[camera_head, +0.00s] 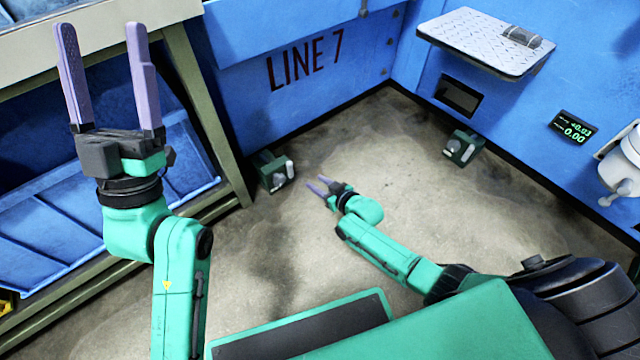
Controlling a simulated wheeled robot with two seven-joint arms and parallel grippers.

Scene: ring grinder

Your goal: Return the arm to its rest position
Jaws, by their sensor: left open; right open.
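My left gripper (106,78) is at the upper left, raised in front of the bench on the left. Its two purple fingers point up in the picture, stand apart and hold nothing. My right gripper (319,187) is near the middle of the view, low over the concrete floor. Its small purple fingers point to the upper left, apart, with nothing between them. The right arm reaches out from the lower right, clear of the walls.
A blue bin rack (190,160) under a green-framed bench (212,110) stands left. Green floor brackets (272,172) and (462,146) sit near the blue walls. A metal shelf (470,40) holds a dark cylinder (521,36). A display (573,127) is at right. The floor (400,160) between is clear.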

